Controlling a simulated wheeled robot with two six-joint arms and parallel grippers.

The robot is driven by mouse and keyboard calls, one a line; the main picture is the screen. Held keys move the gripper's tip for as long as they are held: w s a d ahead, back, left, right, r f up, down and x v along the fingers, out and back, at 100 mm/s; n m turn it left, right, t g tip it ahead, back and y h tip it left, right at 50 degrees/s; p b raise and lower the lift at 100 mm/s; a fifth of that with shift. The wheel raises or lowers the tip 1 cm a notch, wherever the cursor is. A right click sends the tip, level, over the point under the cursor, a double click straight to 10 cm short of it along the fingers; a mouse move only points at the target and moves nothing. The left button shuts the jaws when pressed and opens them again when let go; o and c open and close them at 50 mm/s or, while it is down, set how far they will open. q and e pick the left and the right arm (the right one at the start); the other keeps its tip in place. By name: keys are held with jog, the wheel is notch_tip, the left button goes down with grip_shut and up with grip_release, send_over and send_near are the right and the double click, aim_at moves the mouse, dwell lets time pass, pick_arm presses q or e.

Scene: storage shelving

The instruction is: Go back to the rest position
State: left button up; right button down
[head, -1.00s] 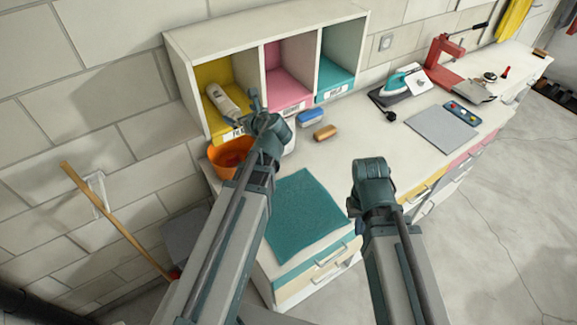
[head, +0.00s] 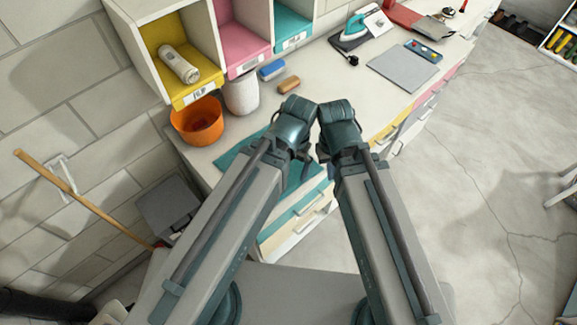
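My two arms reach in from the bottom of the head view, and their wrists are close together over the front of the counter (head: 340,88). Only a small dark part of my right gripper (head: 321,152) shows below its wrist, so its fingers cannot be made out. My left gripper is hidden behind its own wrist. A pale bottle (head: 179,64) lies tilted in the yellow compartment (head: 150,35) of the shelf unit, apart from both arms.
An orange bucket (head: 197,122), a white canister (head: 242,95), a blue brush (head: 272,70) and a tan brush (head: 289,85) stand near the shelf. A teal mat (head: 232,160) is partly covered by my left arm. A broom handle (head: 75,192) leans at left.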

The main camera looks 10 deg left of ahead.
notch_tip(320, 180, down, 13)
jog(key=b, duration=1.2)
jog(key=shift+r+b, duration=0.2)
jog(key=shift+b, duration=0.1)
